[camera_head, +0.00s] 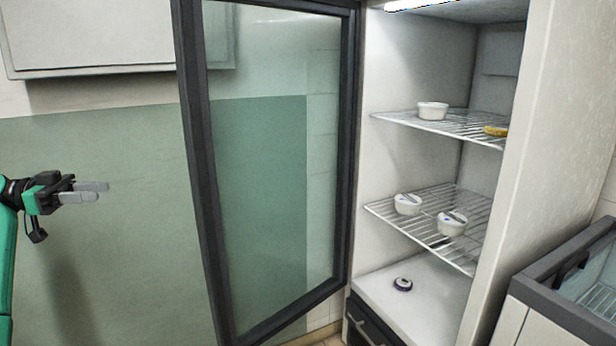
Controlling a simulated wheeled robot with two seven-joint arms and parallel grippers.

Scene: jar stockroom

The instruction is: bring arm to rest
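My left gripper (103,191) is at the far left on its green arm, in front of the green and white wall. Its two grey fingers point right and stand slightly apart, with nothing between them. It is well clear of the open glass door (265,180) to its right. My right gripper is not in view.
The dark-framed door belongs to a tall white cabinet with wire shelves. A white jar (432,111) and a yellow item (495,131) are on the upper shelf. Two white jars (407,204) (452,224) stand on the lower shelf. A dark-and-white round item (403,284) lies on the cabinet floor.

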